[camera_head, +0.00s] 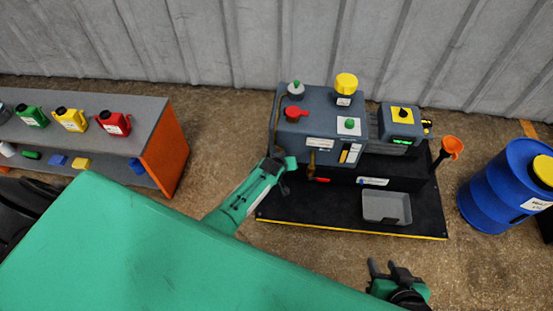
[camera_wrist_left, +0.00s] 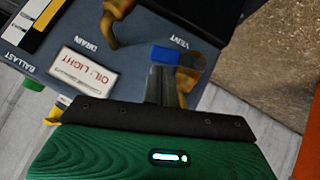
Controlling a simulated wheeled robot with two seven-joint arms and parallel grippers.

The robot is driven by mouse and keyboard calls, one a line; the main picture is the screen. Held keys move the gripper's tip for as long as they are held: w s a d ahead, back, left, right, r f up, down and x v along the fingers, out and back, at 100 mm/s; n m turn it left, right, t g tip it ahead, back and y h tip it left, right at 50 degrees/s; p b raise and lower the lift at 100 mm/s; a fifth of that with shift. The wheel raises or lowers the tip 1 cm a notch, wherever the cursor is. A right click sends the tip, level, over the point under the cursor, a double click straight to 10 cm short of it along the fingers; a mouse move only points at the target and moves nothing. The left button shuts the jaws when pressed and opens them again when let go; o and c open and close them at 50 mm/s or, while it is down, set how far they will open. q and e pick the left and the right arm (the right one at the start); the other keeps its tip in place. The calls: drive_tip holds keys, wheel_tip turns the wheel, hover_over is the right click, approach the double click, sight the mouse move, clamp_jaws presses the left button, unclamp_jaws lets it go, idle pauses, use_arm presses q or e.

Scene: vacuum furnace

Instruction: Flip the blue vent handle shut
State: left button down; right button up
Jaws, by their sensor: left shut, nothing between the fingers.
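The blue vent handle (camera_wrist_left: 178,56) shows in the left wrist view, on a brass valve (camera_wrist_left: 188,76) beside the VENT label. My left gripper (camera_wrist_left: 161,72) is shut and empty, with its fingertips right at the handle; I cannot tell whether they touch. In the head view my left gripper (camera_head: 279,165) is at the left front of the grey pump unit (camera_head: 318,125), and the blue handle cannot be made out there. My right gripper (camera_head: 392,272) is open and empty, in front of the black mat, away from the unit.
A brass drain valve (camera_wrist_left: 101,22) and an oil-light label (camera_wrist_left: 90,70) are near the vent. A grey tray (camera_head: 387,208) sits on the black mat (camera_head: 310,211). A blue drum (camera_head: 500,190) and orange funnel (camera_head: 452,146) stand right; a shelf with jugs (camera_head: 150,125) stands left.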

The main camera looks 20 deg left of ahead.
use_arm(q)
drive_tip(key=shift+r+p, duration=0.65)
drive_tip(key=shift+r, duration=0.1)
drive_tip(key=w+r+p+v, duration=0.2)
drive_tip(key=p+v, duration=0.5)
drive_tip(key=v, duration=0.5)
drive_tip(key=shift+s+r, duration=0.3)
drive_tip(key=shift+s, duration=0.05)
drive_tip(key=shift+a, duration=0.1)
